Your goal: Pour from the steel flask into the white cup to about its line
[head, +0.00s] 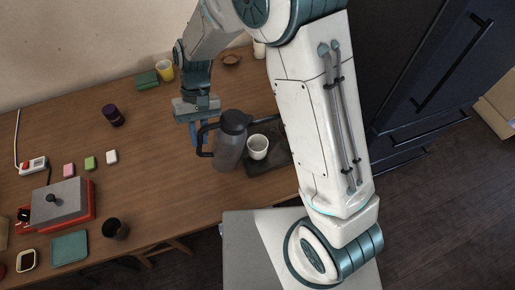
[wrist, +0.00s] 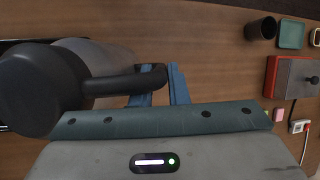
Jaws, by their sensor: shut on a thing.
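The steel flask (head: 228,148) has a grey body, a black lid and a black side handle. It looks upright in the head view, just left of the white cup (head: 258,147). My gripper (head: 198,136) is shut on the flask's handle. In the wrist view the blue fingers of my gripper (wrist: 160,88) close around the handle, and the flask (wrist: 105,60) fills the left side. The cup stands on a dark tray (head: 268,178). The cup's inside and line are too small to read, and the cup is not visible in the wrist view.
My arm covers the table's right part. A yellow cup (head: 165,70), a green block (head: 147,80) and a brown bowl (head: 231,60) stand at the back. A dark purple jar (head: 113,115) and a dark cup (head: 115,229) are left.

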